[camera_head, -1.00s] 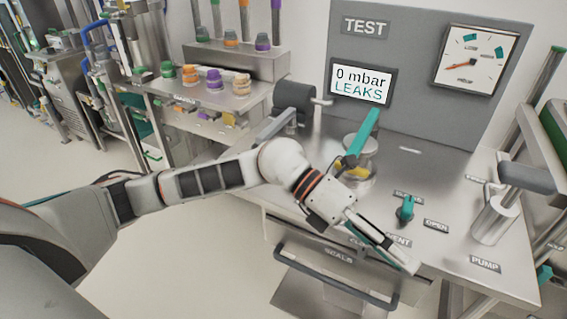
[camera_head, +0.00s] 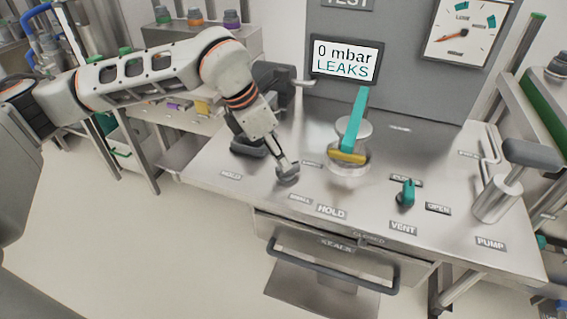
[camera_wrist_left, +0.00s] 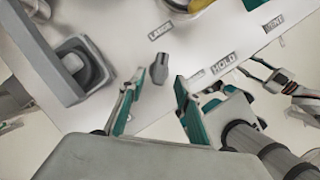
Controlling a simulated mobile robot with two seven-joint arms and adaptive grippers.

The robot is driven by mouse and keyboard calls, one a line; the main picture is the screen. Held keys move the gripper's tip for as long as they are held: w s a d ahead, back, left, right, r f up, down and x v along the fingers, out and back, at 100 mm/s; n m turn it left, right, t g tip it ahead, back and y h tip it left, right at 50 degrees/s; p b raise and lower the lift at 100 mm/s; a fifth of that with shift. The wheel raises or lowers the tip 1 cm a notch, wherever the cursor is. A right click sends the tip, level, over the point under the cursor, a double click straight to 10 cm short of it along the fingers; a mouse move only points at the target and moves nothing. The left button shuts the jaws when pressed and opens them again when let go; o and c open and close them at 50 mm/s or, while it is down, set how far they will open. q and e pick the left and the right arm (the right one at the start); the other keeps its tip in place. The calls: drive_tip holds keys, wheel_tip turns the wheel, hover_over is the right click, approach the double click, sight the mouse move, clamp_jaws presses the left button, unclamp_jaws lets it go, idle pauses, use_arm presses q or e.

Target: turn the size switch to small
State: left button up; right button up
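The size switch is a small grey knob (camera_head: 288,177) on the steel bench top, between the LARGE label (camera_head: 311,163) and the SMALL label (camera_head: 299,198). In the left wrist view the knob (camera_wrist_left: 159,70) lies just ahead of the fingertips, near the middle of the gap. Its narrow end points roughly toward the LARGE label (camera_wrist_left: 160,30). My left gripper (camera_wrist_left: 155,88) is open, with teal pads on either side of the gap. In the head view my left gripper (camera_head: 280,160) is over the knob and partly covers it. Contact cannot be told.
A glass vessel (camera_head: 347,164) with a teal bar stands behind right. A teal vent knob (camera_head: 406,194) and a pump lever (camera_head: 527,152) are farther right. A drawer handle (camera_head: 335,262) juts out in front. Arm parts, possibly my right one, show at the right of the wrist view.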

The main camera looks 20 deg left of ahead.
use_arm(q)
drive_tip(key=x, duration=0.3)
drive_tip(key=shift+d+f, duration=0.1)
drive_tip(key=shift+f, duration=0.25)
drive_tip(key=shift+w+d+f, duration=0.1)
drive_tip(key=shift+w+f, duration=0.05)
drive_tip(key=shift+f, duration=0.15)
drive_tip(key=shift+c, duration=0.3)
clamp_jaws()
